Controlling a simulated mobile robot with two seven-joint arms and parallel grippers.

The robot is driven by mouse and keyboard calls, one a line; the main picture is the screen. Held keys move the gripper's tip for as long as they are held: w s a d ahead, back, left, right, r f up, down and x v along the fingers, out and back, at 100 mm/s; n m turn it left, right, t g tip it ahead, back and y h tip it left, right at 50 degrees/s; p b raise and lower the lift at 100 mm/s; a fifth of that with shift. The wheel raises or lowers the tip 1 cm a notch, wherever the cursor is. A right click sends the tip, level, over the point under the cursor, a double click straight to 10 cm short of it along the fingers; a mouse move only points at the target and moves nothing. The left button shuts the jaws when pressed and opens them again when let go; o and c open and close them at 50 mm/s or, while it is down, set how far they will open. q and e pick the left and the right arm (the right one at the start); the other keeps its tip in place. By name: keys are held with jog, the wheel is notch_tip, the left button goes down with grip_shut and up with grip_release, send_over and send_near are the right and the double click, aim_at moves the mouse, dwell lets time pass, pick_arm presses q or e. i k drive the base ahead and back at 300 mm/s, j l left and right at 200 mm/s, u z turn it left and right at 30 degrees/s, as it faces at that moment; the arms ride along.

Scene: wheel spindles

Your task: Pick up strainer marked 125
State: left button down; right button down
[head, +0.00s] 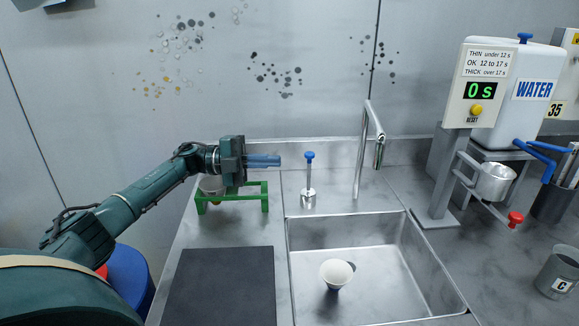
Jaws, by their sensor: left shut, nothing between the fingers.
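A white cone-shaped cup or strainer (337,273) with a small dark tab sits in the sink; no 125 marking is readable on it. A green rack (250,192) stands on the counter left of the sink, with a grey rounded vessel (212,186) at its left end, partly hidden by my arm. No marking shows there either. My left gripper (278,160) is above the rack, its blue fingers shut and empty, pointing right. It is well apart from the white cone. My right gripper is not in view.
The steel sink (425,268) has a tall tap (362,150) behind it. A blue-topped dispenser (309,185) stands behind its left side. A dark mat (221,287) lies bare at front left. At right are a WATER tank (520,105), a timer reading 0 s (480,90) and a cup marked C (560,272).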

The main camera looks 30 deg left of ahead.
aim_at(335, 273)
jog(key=k, duration=1.5)
